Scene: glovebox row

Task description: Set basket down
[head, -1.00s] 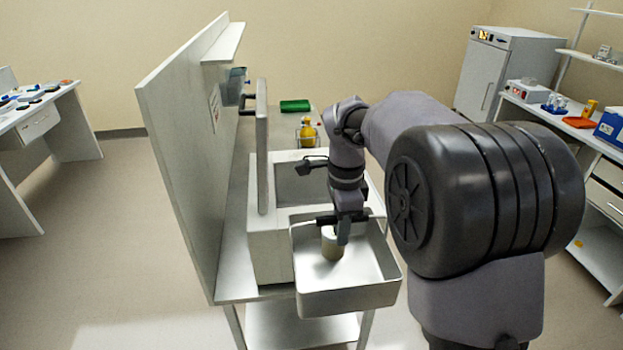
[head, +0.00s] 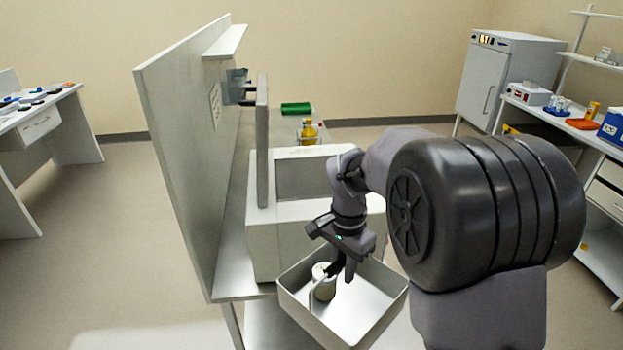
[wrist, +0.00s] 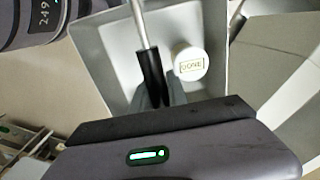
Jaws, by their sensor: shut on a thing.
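The basket (head: 368,300) is a shallow, light grey, open-topped box with a thin carrying bar. My gripper (head: 342,270) is shut on that bar and holds the basket. In the wrist view the gripper's dark fingers (wrist: 153,82) close around the bar (wrist: 140,24), over the basket floor (wrist: 105,62). A pale jar with a white lid (head: 322,284) stands inside the basket; its lid with a small printed label shows in the wrist view (wrist: 190,63). The basket hangs in front of the bench end, turned at an angle. What lies directly beneath it is mostly hidden.
A white box-shaped chamber (head: 282,240) stands on the bench (head: 232,270), with an upright panel (head: 190,150) along its left. Floor at left (head: 110,250) is clear.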

